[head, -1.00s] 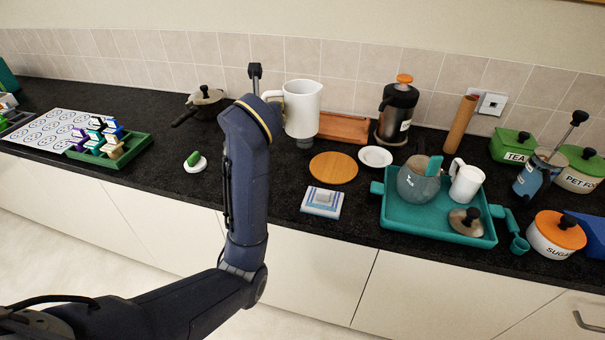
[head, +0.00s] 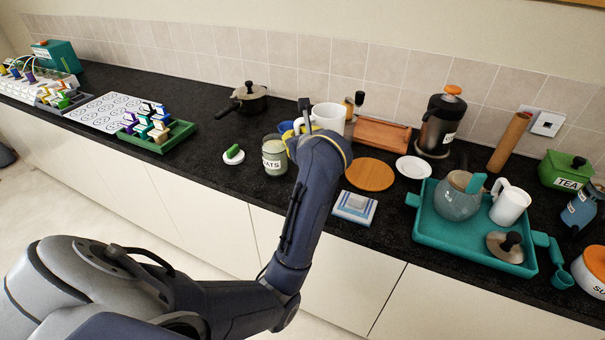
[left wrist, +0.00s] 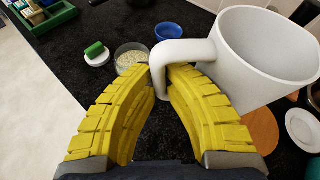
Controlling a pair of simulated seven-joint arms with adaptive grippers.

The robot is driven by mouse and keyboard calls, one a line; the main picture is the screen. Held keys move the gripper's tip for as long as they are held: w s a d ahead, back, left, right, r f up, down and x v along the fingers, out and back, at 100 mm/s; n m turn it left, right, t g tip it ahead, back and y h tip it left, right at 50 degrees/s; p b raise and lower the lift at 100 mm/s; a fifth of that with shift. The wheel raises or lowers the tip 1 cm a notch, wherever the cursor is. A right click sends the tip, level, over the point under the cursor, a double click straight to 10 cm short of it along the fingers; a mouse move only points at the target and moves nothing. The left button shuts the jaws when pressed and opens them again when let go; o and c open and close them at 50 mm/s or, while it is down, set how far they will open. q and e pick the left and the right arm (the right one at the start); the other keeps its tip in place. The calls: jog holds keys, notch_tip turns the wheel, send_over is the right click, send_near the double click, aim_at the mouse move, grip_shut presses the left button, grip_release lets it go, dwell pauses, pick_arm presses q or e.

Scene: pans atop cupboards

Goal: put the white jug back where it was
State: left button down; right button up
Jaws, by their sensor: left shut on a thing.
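The white jug (head: 328,117) is at the back of the counter in the head view, partly hidden by my left arm. It fills the upper right of the left wrist view (left wrist: 262,45). My left gripper (left wrist: 161,80) has its yellow fingers shut on the jug's handle. In the head view the fingers are mostly hidden behind my wrist. The jug looks upright; its base is hidden, so I cannot tell whether it touches the counter. Another white jug (head: 510,205) stands on the teal tray (head: 456,246). My right gripper is not in view.
An oats jar (head: 274,159) and a blue bowl (head: 286,127) stand close left of the held jug. A wooden tray (head: 381,135), round board (head: 370,174) and saucer (head: 413,168) lie to its right. A dark pan (head: 249,98) sits at back left.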

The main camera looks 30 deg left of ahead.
pick_arm(q)
notch_tip(320, 180, down, 13)
jog(key=shift+r, duration=0.2)
dwell(0.5)
jog(key=shift+f, duration=0.15)
jog(key=c, duration=1.5)
grip_release()
jog(key=shift+d, duration=0.15)
jog(key=v, duration=1.2)
